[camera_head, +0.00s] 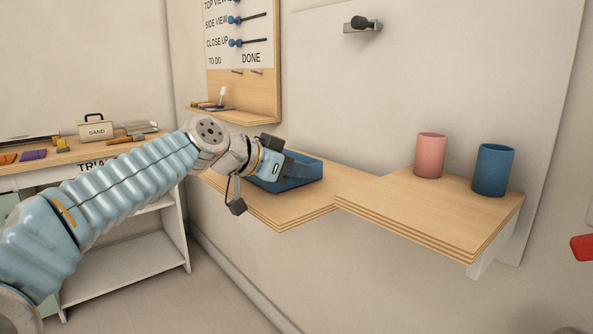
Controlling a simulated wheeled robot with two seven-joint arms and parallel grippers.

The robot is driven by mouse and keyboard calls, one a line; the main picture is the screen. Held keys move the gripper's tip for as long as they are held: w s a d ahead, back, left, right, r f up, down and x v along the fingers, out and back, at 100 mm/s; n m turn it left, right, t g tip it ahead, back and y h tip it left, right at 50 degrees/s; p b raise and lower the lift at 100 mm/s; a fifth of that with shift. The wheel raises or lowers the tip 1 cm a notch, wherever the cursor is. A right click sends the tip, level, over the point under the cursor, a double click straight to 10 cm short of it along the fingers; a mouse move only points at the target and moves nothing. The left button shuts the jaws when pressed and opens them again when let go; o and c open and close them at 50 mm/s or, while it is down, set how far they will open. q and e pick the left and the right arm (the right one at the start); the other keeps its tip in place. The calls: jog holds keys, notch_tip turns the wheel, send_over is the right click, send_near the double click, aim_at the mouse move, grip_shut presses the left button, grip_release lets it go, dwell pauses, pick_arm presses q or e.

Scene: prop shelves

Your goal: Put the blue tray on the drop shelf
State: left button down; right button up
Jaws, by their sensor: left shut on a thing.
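The blue tray (302,180) is a shallow dark-blue box at the left part of the wooden wall shelf (282,209). It looks level and at shelf height; whether it rests on the wood or is just above it I cannot tell. My left gripper (284,168) reaches in from the left and is shut on the tray's near left side. The gripper and wrist hide part of the tray. No label marks which shelf is the drop shelf. My right gripper is not in view.
A pink cup (430,156) and a blue cup (493,170) stand on the shelf's wider right section (420,212). A workbench (60,160) with a sand box (97,128) is at the left. Bare wood lies between tray and cups.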

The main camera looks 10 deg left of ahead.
pick_arm(q)
jog(key=shift+f, duration=0.15)
jog(key=c, duration=1.7)
grip_release()
jog(key=shift+f, duration=0.1)
jog(key=o, duration=0.5)
jog(key=shift+r, duration=0.3)
jog(key=v, duration=1.2)
